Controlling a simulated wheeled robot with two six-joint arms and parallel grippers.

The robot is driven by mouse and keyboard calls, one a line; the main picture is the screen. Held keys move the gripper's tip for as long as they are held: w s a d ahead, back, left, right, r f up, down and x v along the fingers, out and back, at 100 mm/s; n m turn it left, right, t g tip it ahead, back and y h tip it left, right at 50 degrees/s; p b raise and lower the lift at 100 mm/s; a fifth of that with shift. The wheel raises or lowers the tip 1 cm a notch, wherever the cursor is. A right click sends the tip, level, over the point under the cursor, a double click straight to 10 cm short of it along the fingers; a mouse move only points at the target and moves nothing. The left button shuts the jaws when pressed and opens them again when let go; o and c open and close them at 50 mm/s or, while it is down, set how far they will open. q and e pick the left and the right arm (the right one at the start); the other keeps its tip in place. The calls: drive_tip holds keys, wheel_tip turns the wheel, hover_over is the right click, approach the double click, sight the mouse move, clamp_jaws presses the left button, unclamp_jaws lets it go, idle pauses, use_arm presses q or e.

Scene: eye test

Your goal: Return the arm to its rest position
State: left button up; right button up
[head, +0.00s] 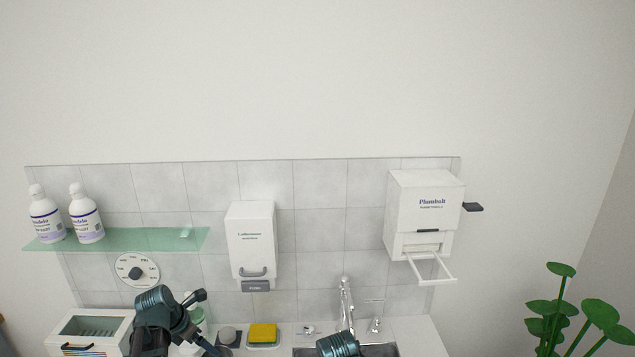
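My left arm (165,318), dark teal and black, rises from the bottom edge in front of the counter at the left. Dark parts of it reach right, one high and one low, in front of a green-and-white bottle. I cannot tell whether these are its gripper fingers, or whether it is open or shut. Of my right arm (338,346), only a teal rounded part shows at the bottom edge, in front of the sink (378,350). My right gripper is out of view below. Nothing is seen held by either arm.
Two white bottles (86,222) stand on a green glass shelf (130,239). White dispensers hang on the tiled wall, one small (252,235) and one larger (425,205) with a protruding lever. A yellow sponge (262,334), a faucet (346,300) and a white box (92,324) line the counter.

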use_arm(q)
wheel_tip(320, 180, up, 7)
drive_tip(key=p, duration=0.6)
use_arm(e)
wheel_tip(320, 180, up, 7)
use_arm(q)
drive_tip(key=s+a+f+m+b, duration=0.2)
drive_tip(key=s+a+f+b, duration=0.2)
drive_tip(key=a, duration=0.4)
drive_tip(key=shift+s+f+g+h, duration=0.3)
drive_tip(key=shift+s, duration=0.35)
use_arm(e)
drive_tip(key=shift+s+a+f, duration=0.1)
drive_tip(key=shift+s+f, duration=0.05)
drive_tip(key=shift+f, duration=0.6)
drive_tip(key=shift+s+a+f, duration=0.1)
drive_tip(key=shift+s+f, duration=0.05)
drive_tip(key=shift+f, duration=0.65)
drive_tip(key=shift+s+a+f, duration=0.1)
drive_tip(key=shift+s+f, duration=0.05)
drive_tip(key=shift+f, duration=0.6)
use_arm(q)
drive_tip(key=shift+s, duration=0.1)
